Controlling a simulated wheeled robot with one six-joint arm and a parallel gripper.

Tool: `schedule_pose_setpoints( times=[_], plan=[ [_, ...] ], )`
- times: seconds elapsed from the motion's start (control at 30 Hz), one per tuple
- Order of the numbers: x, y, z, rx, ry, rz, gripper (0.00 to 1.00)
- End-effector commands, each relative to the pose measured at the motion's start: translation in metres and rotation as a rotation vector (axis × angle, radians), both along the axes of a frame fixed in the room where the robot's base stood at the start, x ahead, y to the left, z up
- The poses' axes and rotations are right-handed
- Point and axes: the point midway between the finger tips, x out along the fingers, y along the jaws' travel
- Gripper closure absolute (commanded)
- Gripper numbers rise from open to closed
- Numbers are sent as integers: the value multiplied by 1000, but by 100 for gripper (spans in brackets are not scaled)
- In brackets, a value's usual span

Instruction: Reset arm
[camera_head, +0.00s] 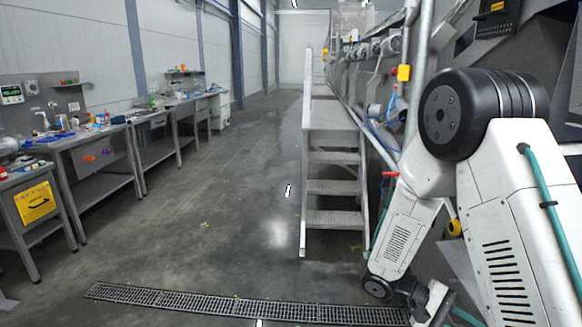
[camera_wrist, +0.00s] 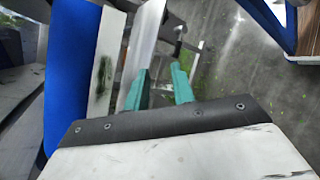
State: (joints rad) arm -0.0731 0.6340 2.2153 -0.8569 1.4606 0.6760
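My gripper (camera_wrist: 159,70) shows in the wrist view as two teal fingers standing apart, with a gap between them. I see nothing held in that gap. Behind the fingers are pale metal parts and a dark, wet floor with green bits. In the head view my white arm comes down on the right side, bent at a large black joint. Its lower end is near the floor at the bottom right, and the fingers cannot be made out clearly there.
Metal steps (camera_head: 335,187) with a rail stand left of my arm. Workbenches (camera_head: 98,138) with many small items line the left wall. A floor drain grate (camera_head: 240,306) crosses the front. Machinery and pipes stand close on the right.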

Motion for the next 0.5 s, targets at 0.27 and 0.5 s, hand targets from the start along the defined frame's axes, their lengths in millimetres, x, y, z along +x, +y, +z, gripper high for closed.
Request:
schedule_pose_setpoints(
  times=[0.27,0.5],
  plan=[
    [-48,40,67,371,-88,-133,75],
    [-82,76,113,661,-247,-148,75]
  ],
)
